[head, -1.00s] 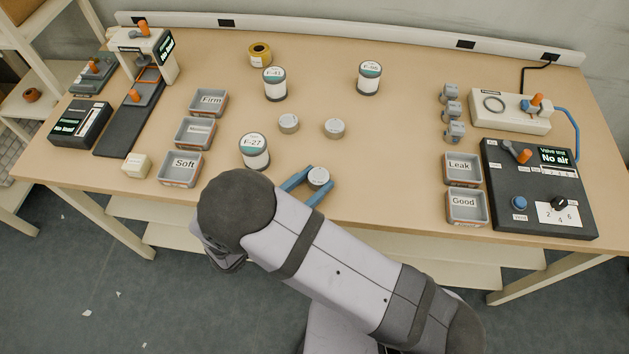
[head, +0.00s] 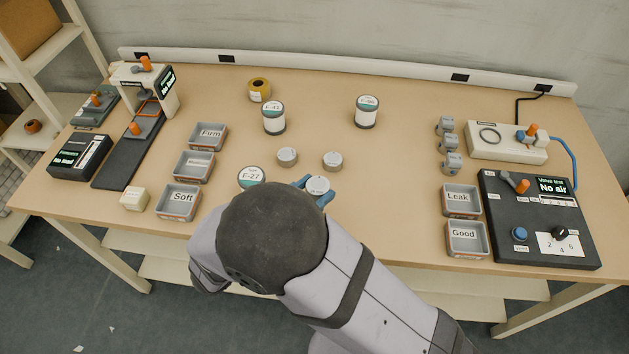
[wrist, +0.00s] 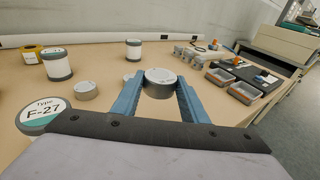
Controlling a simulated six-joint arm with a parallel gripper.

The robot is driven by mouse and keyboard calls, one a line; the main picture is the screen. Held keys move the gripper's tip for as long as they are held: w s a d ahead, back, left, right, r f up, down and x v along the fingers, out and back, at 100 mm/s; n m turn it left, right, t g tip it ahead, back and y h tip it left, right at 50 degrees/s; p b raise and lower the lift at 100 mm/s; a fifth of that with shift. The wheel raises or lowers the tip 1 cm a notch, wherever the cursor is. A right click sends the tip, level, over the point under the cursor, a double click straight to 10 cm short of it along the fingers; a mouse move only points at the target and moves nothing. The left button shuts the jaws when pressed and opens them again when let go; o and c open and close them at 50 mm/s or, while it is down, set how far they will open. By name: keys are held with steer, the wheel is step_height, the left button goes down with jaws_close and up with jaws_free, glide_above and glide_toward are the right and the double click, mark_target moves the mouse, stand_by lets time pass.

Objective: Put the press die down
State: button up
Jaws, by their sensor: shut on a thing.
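My gripper (head: 314,188) is shut on a round grey die with a pale, marked top (head: 317,185). In the wrist view the die (wrist: 160,80) sits between my two blue fingers, its top facing up. I cannot tell for certain how far its underside is from the table. Two similar grey discs stand on the table beyond it, a left one (head: 287,156) and a right one (head: 332,161). My arm hides part of the table in front of the die.
The F-27 roll (head: 251,176) stands close to the left of my gripper. Other rolls (head: 273,118) (head: 367,112) stand farther back. Trays line the left (head: 179,216) and right (head: 466,252). A press (head: 133,131) stands far left. The table (head: 390,190) right of the die is clear.

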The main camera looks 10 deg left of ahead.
steer(key=shift+a+f, duration=0.1)
steer(key=shift+f, duration=0.05)
steer(key=shift+w+a+f+n+t+y, duration=0.1)
steer(key=shift+w+f+n+t+y, duration=0.2)
steer(key=shift+f, duration=0.3)
steer(key=shift+w+f+n+t+y, duration=0.1)
steer(key=shift+w+f+n, duration=0.1)
steer(key=shift+w+f, duration=0.3)
steer(key=d, duration=0.1)
steer(key=d+f+p, duration=0.1)
steer(key=w+d+p, duration=0.1)
steer(key=d, duration=0.1)
steer(key=shift+f, duration=0.35)
steer(key=d+m+g+h+p, duration=0.1)
steer(key=d, duration=0.4)
steer(key=d+m+g+h+p, duration=0.1)
steer(key=d+m+h+p, duration=0.1)
steer(key=d, duration=0.4)
steer(key=d+f+m+g+h+p, duration=0.1)
steer(key=d+g+p, duration=0.1)
steer(key=d, duration=0.4)
steer(key=shift+w+d+m, duration=0.25)
steer(key=shift+w+m, duration=0.05)
steer(key=shift+h, duration=0.3)
steer(key=shift+d, duration=0.1)
